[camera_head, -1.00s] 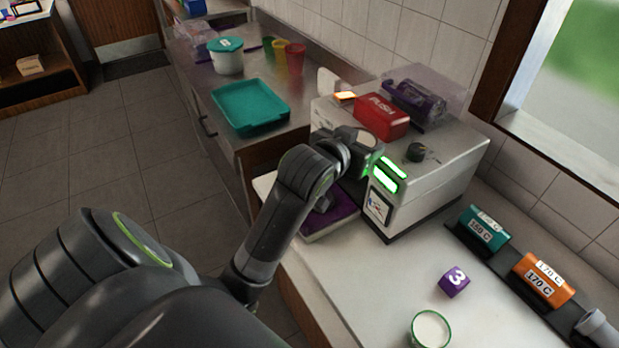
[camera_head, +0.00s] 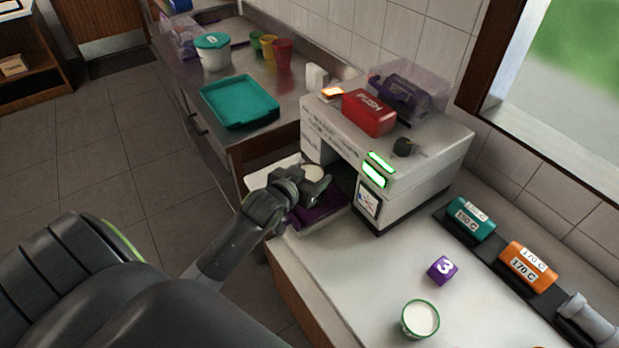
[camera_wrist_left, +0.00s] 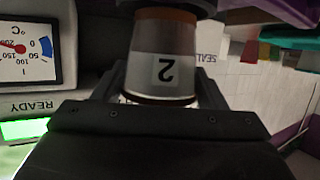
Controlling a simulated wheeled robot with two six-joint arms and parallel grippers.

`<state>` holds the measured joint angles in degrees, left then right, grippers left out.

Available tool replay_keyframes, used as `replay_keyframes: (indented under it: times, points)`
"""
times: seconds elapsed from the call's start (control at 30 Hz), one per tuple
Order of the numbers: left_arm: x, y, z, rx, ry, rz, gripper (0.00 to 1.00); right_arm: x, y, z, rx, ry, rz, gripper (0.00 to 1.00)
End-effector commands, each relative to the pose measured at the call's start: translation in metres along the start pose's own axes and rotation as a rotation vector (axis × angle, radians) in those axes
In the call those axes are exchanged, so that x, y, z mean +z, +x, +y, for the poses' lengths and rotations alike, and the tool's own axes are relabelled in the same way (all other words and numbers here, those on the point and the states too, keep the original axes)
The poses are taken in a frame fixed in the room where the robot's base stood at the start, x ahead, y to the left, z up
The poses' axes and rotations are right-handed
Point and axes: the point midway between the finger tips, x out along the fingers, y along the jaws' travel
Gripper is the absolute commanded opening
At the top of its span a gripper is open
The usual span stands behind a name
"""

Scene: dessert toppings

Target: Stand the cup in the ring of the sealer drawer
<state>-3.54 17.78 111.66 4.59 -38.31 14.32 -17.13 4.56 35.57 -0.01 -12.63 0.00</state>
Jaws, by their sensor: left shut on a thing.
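My left gripper (camera_head: 314,187) is shut on a cup, low over the pulled-out sealer drawer. The cup's pale top (camera_head: 312,173) shows between the fingers. In the left wrist view, which is upside down, the cup (camera_wrist_left: 163,62) is grey-white with a "2" label and an orange band at its narrow end. A dark round part (camera_wrist_left: 180,5) lies just beyond that end; I cannot tell whether they touch. The sealer (camera_head: 415,190) is white with a red PUSH block. Its drawer (camera_head: 320,210) is white and purple; the ring is mostly hidden by my gripper. My right gripper is not in view.
A white-filled cup with a green rim (camera_head: 420,319) and a purple "3" block (camera_head: 442,269) stand on the counter. Teal (camera_head: 470,219) and orange (camera_head: 527,266) temperature blocks lie right. A teal tray (camera_head: 240,102) is behind. The front counter is mostly clear.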

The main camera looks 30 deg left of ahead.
Motion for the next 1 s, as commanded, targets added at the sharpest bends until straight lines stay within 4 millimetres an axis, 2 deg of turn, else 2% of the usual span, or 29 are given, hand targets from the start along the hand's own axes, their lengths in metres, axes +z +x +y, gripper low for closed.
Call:
replay_keyframes:
  times: [0.1,0.5,0.53,0.67,1.0]
  points:
    - [0.011,0.004,0.0,0.0,-0.001,-0.001,0.39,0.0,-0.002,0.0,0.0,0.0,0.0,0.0]
    - [0.016,0.006,0.0,0.0,0.001,0.002,0.39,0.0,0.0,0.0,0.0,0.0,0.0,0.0]
    - [0.016,0.006,0.0,0.0,0.001,0.0,0.68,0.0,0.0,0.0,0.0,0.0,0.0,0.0]
    - [0.016,0.005,0.0,0.0,0.001,0.0,0.85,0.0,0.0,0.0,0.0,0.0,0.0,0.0]
    - [0.013,0.005,0.0,0.0,0.001,0.001,0.87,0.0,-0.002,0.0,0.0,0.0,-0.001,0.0]
